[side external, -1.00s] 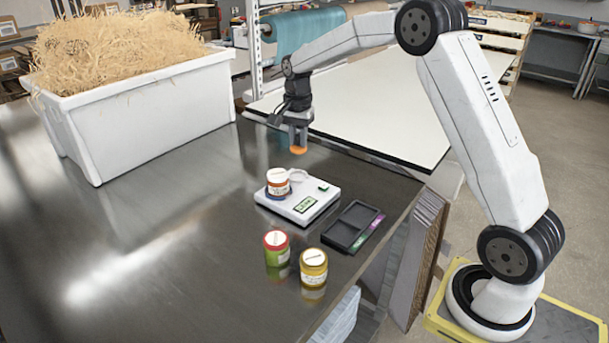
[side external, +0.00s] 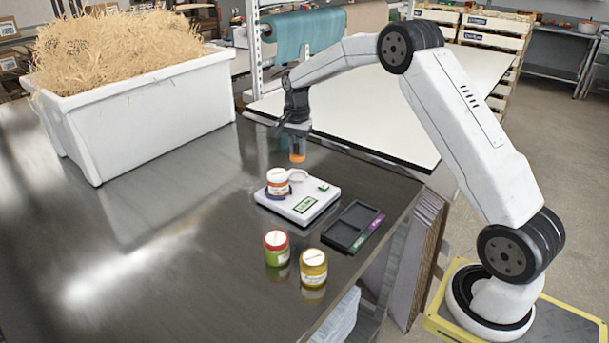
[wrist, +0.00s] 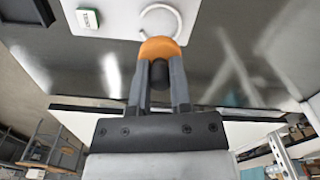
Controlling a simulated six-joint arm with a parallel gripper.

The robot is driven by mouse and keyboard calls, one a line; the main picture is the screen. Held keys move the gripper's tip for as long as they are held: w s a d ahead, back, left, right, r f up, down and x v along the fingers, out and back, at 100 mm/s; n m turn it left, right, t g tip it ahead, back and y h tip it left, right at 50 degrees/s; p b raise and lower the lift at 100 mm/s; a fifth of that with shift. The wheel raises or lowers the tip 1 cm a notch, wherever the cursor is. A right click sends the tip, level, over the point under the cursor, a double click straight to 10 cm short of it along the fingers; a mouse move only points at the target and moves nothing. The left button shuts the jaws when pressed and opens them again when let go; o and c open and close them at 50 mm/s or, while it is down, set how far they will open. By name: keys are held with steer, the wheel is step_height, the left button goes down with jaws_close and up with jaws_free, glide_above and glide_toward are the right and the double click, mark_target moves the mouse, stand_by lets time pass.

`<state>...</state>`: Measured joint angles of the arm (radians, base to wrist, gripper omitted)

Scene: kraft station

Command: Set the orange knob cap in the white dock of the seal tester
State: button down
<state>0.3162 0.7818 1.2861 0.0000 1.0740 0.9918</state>
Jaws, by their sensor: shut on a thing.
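My gripper (side external: 297,152) is shut on the orange knob cap (side external: 297,158) and holds it above the back edge of the seal tester. The cap also shows between the fingertips in the wrist view (wrist: 159,47). The seal tester (side external: 305,212) is a white box with a green display and a small green button. Its white dock (side external: 298,175) is a ring at the back, and it shows in the wrist view (wrist: 172,12) just beyond the cap. The cap and dock look apart in the side view.
A black tray (side external: 352,227) lies right of the tester. A red-lidded green jar (side external: 277,247) and a yellow jar (side external: 314,268) stand in front. A white bin of straw (side external: 140,120) is at the back left. The steel table's left middle is clear.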

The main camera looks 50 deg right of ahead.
glide_above(298, 177)
steer(key=shift+f, duration=2.35)
steer(key=shift+f, duration=0.7)
stand_by(0.9)
steer(key=shift+c, duration=2.3)
jaws_free()
steer(key=shift+r, duration=0.1)
steer(key=shift+r, duration=3.9)
steer(key=shift+a, duration=0.1)
